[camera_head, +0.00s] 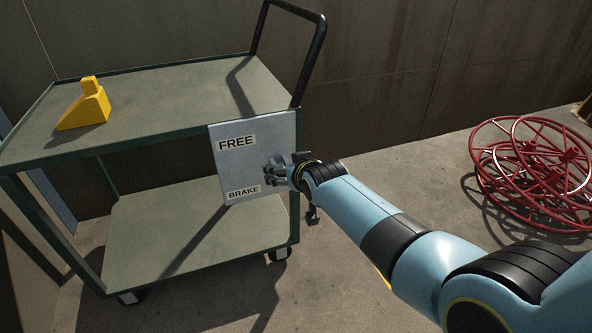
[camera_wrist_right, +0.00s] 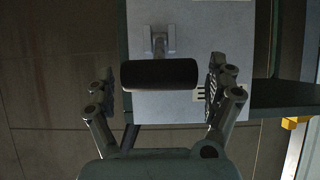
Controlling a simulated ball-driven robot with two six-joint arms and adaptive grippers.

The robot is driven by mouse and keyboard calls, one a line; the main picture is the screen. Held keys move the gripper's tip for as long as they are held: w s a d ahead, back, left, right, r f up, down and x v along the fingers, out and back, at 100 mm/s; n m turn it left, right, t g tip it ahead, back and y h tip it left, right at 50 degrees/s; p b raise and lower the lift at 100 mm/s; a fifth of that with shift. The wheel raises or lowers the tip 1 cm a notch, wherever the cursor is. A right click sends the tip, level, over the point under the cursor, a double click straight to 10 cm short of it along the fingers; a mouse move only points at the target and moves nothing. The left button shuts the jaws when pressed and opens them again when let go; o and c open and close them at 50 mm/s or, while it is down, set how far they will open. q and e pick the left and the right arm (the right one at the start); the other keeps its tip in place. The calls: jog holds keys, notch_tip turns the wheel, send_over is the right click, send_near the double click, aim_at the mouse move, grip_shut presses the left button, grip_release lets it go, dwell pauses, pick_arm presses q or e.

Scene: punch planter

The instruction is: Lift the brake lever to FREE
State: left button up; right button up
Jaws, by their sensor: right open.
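The brake lever shows in the right wrist view as a black grip (camera_wrist_right: 160,73) on a short metal stem (camera_wrist_right: 158,40) standing out from a pale plate (camera_wrist_right: 200,14). In the head view the plate (camera_head: 262,125) hangs on the cart's right end, with a FREE label (camera_head: 236,142) above and a BRAKE label (camera_head: 244,192) below. My right gripper (camera_head: 270,173) is at the plate between the labels and hides the lever there. In the wrist view its open fingers (camera_wrist_right: 160,88) stand on both sides of the grip, with gaps visible. My left gripper is not in view.
The green cart (camera_head: 150,140) stands on casters, with a yellow wedge (camera_head: 85,107) on its top shelf and a black push handle (camera_head: 314,60) rising at its right end. Red wire reels (camera_head: 530,170) lie on the floor at right. A wall (camera_head: 390,70) runs behind.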

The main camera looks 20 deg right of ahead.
jog(key=v, duration=1.1)
jog(key=shift+s+r, duration=0.15)
jog(key=shift+s, duration=0.15)
jog(key=s+d+f+g+p, duration=0.1)
jog(key=s+d+f+g, duration=0.2)
jog(key=s+f, duration=0.9)
jog(key=s+d+f+g+p, duration=0.2)
jog(key=s+f+g, duration=0.1)
jog(key=s+f, duration=0.95)
jog(key=s+d+f+g, duration=0.1)
jog(key=s+d+f, duration=0.1)
jog(key=s, duration=0.8)
jog(key=s+d+f+g+h, duration=0.1)
jog(key=s+f, duration=0.3)
jog(key=s, duration=0.7)
jog(key=s+d+f+g+p, duration=0.1)
jog(key=s+d+f+g, duration=0.2)
jog(key=s, duration=0.7)
jog(key=shift+s+d, duration=0.2)
jog(key=shift+d, duration=0.3)
